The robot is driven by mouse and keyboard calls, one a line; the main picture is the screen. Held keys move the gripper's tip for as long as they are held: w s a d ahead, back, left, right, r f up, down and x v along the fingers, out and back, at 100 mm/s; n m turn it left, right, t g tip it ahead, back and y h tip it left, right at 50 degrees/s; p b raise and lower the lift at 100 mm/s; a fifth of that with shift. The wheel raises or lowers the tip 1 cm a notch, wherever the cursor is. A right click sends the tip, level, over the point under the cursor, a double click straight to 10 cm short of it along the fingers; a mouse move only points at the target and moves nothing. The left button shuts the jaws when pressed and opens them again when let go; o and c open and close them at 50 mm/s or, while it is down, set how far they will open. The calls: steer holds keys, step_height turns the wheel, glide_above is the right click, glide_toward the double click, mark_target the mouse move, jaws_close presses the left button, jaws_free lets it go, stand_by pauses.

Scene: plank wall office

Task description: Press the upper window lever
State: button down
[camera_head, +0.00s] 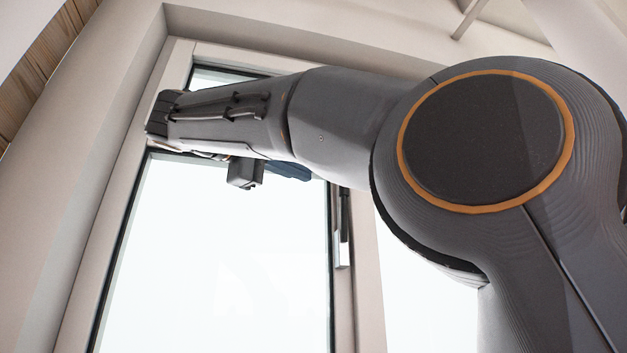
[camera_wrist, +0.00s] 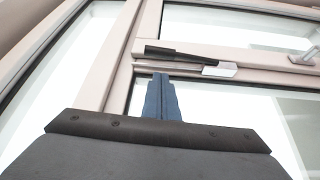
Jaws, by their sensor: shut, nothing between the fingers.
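A window lever with a black grip (camera_wrist: 178,52) and a pale metal end (camera_wrist: 220,69) is fixed on the window frame in the wrist view. In the head view a lever with a dark grip (camera_head: 345,213) stands upright on the right-hand frame bar. My gripper (camera_wrist: 161,77) has its blue fingers closed together, with nothing between them. In the wrist view the fingertips lie just below the black grip; I cannot tell whether they touch it. In the head view only a little blue of my gripper (camera_head: 291,171) shows beneath my arm, left of the lever.
A second metal handle (camera_wrist: 305,56) sits at the right of the wrist view. The window frame (camera_head: 108,225) and pale glass (camera_head: 215,265) surround the lever. My arm crosses the upper window in the head view and hides part of it.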

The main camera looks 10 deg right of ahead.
mark_target(344, 202)
steer(key=p+x, duration=0.2)
steer(key=x, duration=0.7)
steer(key=shift+d, duration=0.2)
steer(key=shift+s+f+b, duration=0.15)
steer(key=shift+f+b, duration=0.05)
steer(key=shift+b, duration=0.25)
